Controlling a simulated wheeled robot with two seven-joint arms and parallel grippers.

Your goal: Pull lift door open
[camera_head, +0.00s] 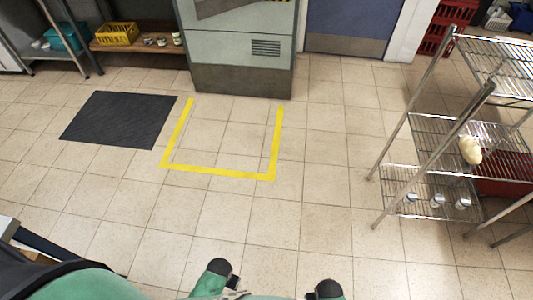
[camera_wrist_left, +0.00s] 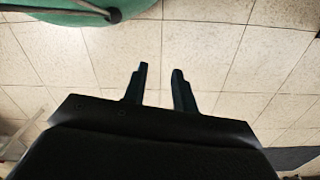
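A grey-green metal cabinet (camera_head: 240,55), which looks like the lift, stands against the back wall at the top middle of the head view. Its upper part is cut off by the frame, so I cannot tell how its door stands. A vent grille is on its lower right front. My left gripper (camera_wrist_left: 160,82) shows in the left wrist view with its two dark fingers apart. Nothing is between them, and only tiled floor is beyond. I cannot make out either gripper in the head view, where parts of my green body show along the bottom edge.
Yellow tape (camera_head: 222,172) marks a clear floor area before the cabinet. A dark mat (camera_head: 120,119) lies left of it. A blue door (camera_head: 350,25) is to the right. A wire rack (camera_head: 440,150) stands at the right. A wooden shelf (camera_head: 135,44) holds a yellow crate (camera_head: 117,34).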

